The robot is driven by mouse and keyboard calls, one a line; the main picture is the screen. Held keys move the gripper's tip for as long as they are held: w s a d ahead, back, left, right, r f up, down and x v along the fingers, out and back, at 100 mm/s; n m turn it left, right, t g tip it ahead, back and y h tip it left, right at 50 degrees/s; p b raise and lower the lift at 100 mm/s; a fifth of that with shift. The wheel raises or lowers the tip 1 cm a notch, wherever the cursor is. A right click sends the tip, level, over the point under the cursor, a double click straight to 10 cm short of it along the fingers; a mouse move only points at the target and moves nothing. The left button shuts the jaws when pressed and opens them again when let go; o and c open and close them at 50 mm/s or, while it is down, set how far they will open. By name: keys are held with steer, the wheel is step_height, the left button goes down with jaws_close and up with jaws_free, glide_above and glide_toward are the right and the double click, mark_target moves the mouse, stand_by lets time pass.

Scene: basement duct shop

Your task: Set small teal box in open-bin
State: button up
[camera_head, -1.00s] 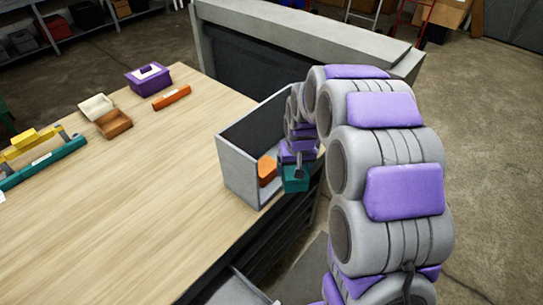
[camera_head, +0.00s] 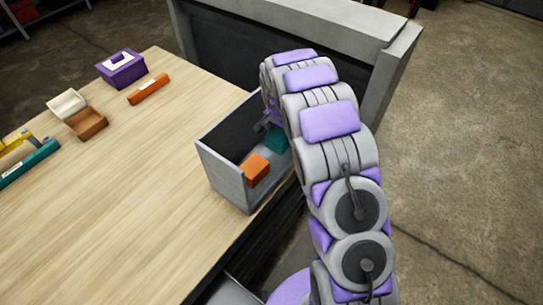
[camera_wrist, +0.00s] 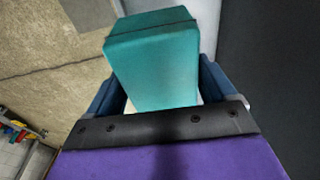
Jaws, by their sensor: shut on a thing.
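The small teal box (camera_head: 277,139) is inside the grey open-bin (camera_head: 226,178), toward its far right part; I cannot tell whether it touches the floor of the bin. In the wrist view the teal box (camera_wrist: 155,62) fills the space between the fingers of my gripper (camera_wrist: 158,95), which is shut on it. In the head view my gripper (camera_head: 268,126) is partly hidden by my arm. An orange block (camera_head: 256,169) lies in the near part of the bin, apart from the teal box.
The bin stands on the right edge of the wooden table (camera_head: 120,200). A purple box (camera_head: 120,68), an orange bar (camera_head: 148,89), an open brown box (camera_head: 86,123) and a teal bar (camera_head: 28,163) lie to the left. A grey panel (camera_head: 290,60) stands behind. The table's middle is clear.

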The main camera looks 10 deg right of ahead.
steer(key=f, duration=0.5)
steer(key=shift+a+b, duration=0.2)
steer(key=shift+b, duration=0.2)
steer(key=shift+a+f, duration=0.35)
steer(key=shift+f, duration=0.2)
steer(key=f, duration=0.3)
steer(key=shift+d+b, duration=0.2)
steer(key=shift+b, duration=0.1)
steer(key=shift+d, duration=0.1)
steer(key=o, duration=0.8)
steer(key=shift+f, duration=0.1)
steer(key=o, duration=0.3)
steer(key=shift+a, duration=0.2)
